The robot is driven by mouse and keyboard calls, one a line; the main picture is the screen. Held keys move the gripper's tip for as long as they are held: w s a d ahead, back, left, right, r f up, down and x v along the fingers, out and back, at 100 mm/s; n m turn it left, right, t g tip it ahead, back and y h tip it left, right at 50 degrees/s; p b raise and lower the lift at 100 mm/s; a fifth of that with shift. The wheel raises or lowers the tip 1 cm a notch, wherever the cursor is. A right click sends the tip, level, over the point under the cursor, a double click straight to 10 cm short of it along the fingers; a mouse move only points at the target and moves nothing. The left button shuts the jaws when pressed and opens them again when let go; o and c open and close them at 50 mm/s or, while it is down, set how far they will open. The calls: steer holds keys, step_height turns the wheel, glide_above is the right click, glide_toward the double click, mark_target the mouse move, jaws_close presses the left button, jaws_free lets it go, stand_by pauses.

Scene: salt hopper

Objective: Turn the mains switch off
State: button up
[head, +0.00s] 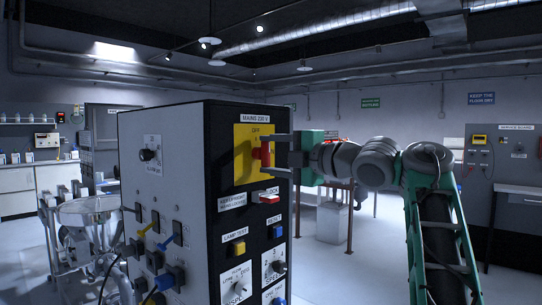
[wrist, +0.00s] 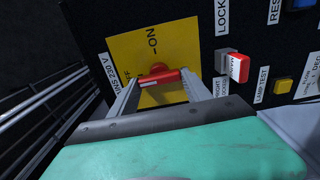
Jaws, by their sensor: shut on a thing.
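The mains switch is a red rotary handle (head: 264,154) on a yellow plate (head: 243,172), at the upper right of the dark cabinet front. A "MAINS 230 V" label sits above it. My gripper (head: 271,155) reaches in from the right, with one finger above and one below the handle, shut on it. In the wrist view the red handle (wrist: 160,77) lies nearly crosswise between the two grey fingertips (wrist: 161,90). "ON" lettering shows beyond it, and the "OFF" lettering is partly hidden. Which mark the handle points at is not clear.
Below the switch are a red-and-white lock rocker (head: 269,198), a yellow lamp test button (head: 239,247) and black selector knobs. Levers stick out of the cabinet's grey side (head: 190,140). A metal hopper (head: 88,210) stands at the left. The floor at right is mostly clear.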

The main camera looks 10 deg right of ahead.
steer(key=o, duration=1.4)
steer(key=shift+c, duration=0.2)
steer(key=shift+d, duration=0.1)
steer(key=v, duration=0.7)
steer(key=shift+s+d+b, duration=0.2)
steer(key=shift+s+b, duration=0.1)
steer(key=shift+s, duration=0.05)
